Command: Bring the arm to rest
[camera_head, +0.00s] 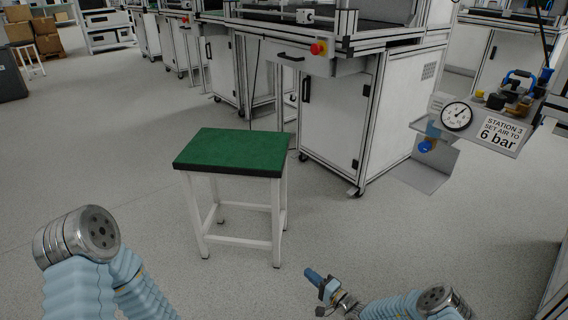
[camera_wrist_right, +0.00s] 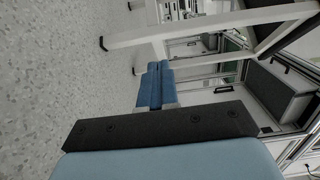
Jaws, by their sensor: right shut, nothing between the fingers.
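My right gripper (camera_head: 318,279) is low in the head view, right of the green-topped stool, with its blue fingers pointing up and left. In the right wrist view the two blue fingers of my right gripper (camera_wrist_right: 157,88) lie together, with nothing between them. My right arm (camera_head: 405,306) comes in from the bottom right. My left arm (camera_head: 88,255) is bent at the bottom left of the head view. My left gripper is out of the picture.
The stool (camera_head: 235,150) stands mid-floor, its top empty. A white cabinet workstation (camera_head: 330,125) with a red knob (camera_head: 318,48) stands behind. At the right, a pressure gauge (camera_head: 457,116) sits on a shelf beside a "6 bar" sign (camera_head: 499,133).

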